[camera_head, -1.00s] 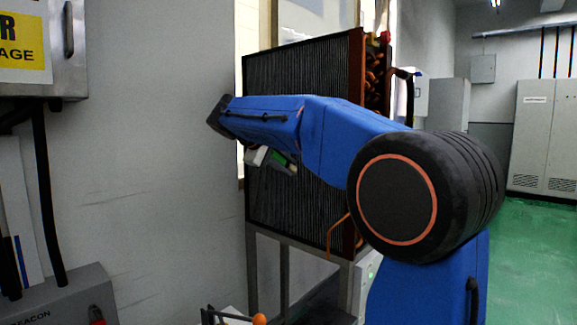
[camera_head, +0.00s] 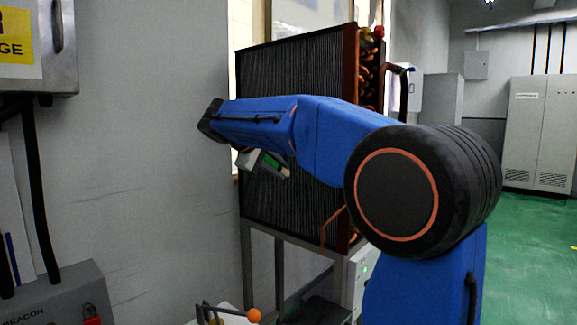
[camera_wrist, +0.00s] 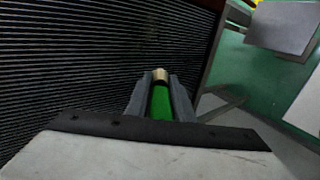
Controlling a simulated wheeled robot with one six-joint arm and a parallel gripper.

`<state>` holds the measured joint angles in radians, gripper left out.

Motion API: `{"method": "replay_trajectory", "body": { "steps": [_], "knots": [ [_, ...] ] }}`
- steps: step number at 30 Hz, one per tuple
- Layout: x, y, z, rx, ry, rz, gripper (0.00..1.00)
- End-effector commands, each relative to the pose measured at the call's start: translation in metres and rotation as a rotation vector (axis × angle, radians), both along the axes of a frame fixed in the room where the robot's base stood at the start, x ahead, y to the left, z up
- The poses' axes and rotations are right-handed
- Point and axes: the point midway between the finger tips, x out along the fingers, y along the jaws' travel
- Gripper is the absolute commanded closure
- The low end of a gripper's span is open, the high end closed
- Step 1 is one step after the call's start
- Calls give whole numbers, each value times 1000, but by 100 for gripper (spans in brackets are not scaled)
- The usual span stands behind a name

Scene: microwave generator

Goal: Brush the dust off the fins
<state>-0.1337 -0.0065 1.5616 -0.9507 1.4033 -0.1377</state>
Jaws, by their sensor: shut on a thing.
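The finned coil (camera_head: 292,85) stands upright on a metal frame in the head view, with dark fins and a copper-brown side edge. In the wrist view the dark fins (camera_wrist: 90,60) fill the left half. My gripper (camera_wrist: 160,95) is shut on a green-handled brush, whose green handle (camera_wrist: 160,103) lies between the fingers with a pale tan end (camera_wrist: 160,75) beyond them. In the head view the gripper (camera_head: 265,163) is partly hidden under my blue arm, in front of the fins. I cannot tell whether the brush touches the fins.
A grey wall with an electrical box (camera_head: 35,45) is at left, and a grey box (camera_head: 55,297) sits below it. An orange ball (camera_head: 254,315) shows at the bottom. Copper pipes (camera_head: 368,70) run along the coil's right side. Green floor (camera_head: 530,240) is open at right.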

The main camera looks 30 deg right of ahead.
Motion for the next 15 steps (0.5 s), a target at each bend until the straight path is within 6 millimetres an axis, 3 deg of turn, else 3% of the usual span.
{"method": "replay_trajectory", "body": {
  "steps": [4,15],
  "knots": [
    [1,-10,-17,6,2,-2,100],
    [11,-38,-17,6,1,-4,100]
  ]
}}
